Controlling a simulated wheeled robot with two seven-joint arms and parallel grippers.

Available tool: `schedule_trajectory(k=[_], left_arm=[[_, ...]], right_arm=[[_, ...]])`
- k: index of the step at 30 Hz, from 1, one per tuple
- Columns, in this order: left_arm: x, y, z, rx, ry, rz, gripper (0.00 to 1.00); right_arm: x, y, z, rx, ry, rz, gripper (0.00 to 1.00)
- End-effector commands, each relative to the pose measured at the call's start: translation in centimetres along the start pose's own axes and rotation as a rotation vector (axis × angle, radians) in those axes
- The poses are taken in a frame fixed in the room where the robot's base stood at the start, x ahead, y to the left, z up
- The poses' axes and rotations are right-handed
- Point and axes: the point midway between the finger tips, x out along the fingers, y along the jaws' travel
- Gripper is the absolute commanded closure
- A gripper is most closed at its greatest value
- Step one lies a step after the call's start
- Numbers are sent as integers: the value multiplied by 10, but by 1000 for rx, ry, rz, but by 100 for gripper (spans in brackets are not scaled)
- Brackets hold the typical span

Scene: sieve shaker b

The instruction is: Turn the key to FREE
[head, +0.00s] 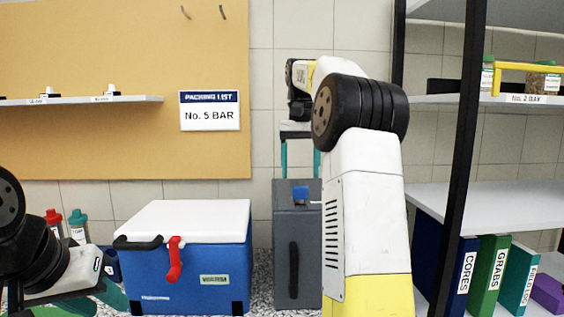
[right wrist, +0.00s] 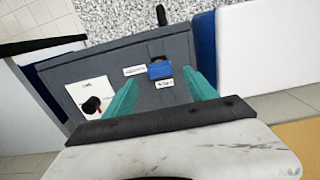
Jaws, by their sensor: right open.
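A blue key (right wrist: 160,71) sits on the top face of the dark grey shaker box (right wrist: 120,68). In the head view the key (head: 300,194) is a small blue patch on the box (head: 284,250). Two small white labels lie beside the key, one to its left (right wrist: 134,70) and one below it (right wrist: 165,83); I cannot read them. My right gripper (right wrist: 161,92) is open and empty, its teal fingers either side of the key in the picture, apparently above it. It also shows in the head view (head: 300,152). My left gripper (head: 95,298) is at the lower left, partly cut off.
A white plate with a black and red knob (right wrist: 92,105) is on the same box. A blue cooler (head: 190,275) with white lid and red latch stands left of the box. Shelves with binders (head: 490,275) stand at right. My right arm hides part of the box.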

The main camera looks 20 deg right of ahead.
Motion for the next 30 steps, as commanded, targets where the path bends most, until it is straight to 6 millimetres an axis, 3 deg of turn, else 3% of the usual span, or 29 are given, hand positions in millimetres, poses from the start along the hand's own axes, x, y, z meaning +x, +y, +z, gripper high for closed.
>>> schedule_trajectory(k=[9, 22, 30], left_arm=[[0, 0, 0, 0, 0, 0, 64], [0, 0, 0, 0, 0, 0, 64], [0, 0, 0, 0, 0, 0, 64]], right_arm=[[46, 0, 1, -1, -1, -1, 35], [57, 0, 0, -1, 2, -1, 35], [57, 0, 0, -1, 2, -1, 86]])
